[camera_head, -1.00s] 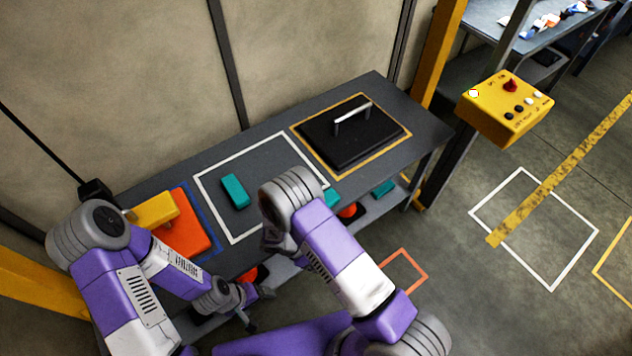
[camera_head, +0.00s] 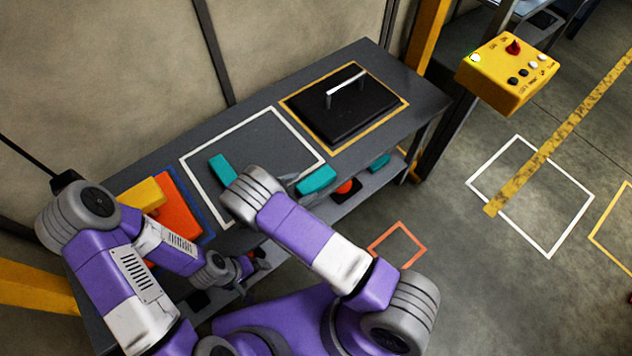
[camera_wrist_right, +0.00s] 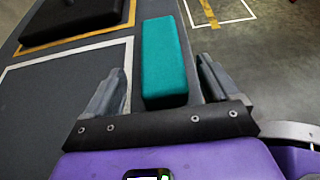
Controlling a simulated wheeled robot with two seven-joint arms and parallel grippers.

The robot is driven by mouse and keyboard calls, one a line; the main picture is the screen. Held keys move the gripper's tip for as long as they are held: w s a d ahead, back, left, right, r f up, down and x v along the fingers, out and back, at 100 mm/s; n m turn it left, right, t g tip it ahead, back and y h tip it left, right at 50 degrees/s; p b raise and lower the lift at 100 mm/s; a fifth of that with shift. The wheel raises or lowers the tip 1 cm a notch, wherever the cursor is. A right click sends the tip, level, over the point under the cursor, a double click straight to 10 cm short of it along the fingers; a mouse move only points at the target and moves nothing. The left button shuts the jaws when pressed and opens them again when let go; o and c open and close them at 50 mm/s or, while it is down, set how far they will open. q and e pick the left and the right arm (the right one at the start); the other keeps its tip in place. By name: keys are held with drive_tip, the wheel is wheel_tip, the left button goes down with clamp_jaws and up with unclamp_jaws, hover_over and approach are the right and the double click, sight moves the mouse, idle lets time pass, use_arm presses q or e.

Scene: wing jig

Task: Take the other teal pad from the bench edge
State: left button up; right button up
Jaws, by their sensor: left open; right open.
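A teal pad (camera_head: 317,181) lies at the bench's front edge, just outside the white outline. In the right wrist view the teal pad (camera_wrist_right: 165,60) lies lengthwise between the two fingers of my right gripper (camera_wrist_right: 160,68). The fingers are open, with a gap visible on each side of the pad. In the head view my right forearm mostly hides that gripper. A second teal pad (camera_head: 222,170) lies inside the white outline, partly hidden by my right arm. My left gripper (camera_head: 260,259) is open and empty, low in front of the bench.
A black plate with a handle (camera_head: 345,108) sits in the yellow outline. Orange (camera_head: 178,221) and yellow (camera_head: 143,195) blocks lie at the bench's left end. Another teal piece (camera_head: 379,162) and a red-orange item (camera_head: 348,187) are on the lower shelf. A yellow button box (camera_head: 508,75) stands right.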

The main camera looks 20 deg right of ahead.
sight(308, 185)
drive_tip(key=x, duration=0.4)
drive_tip(key=shift+d+f, duration=0.1)
drive_tip(key=shift+d, duration=0.1)
drive_tip(key=shift+s, duration=0.1)
drive_tip(key=c, duration=1.1)
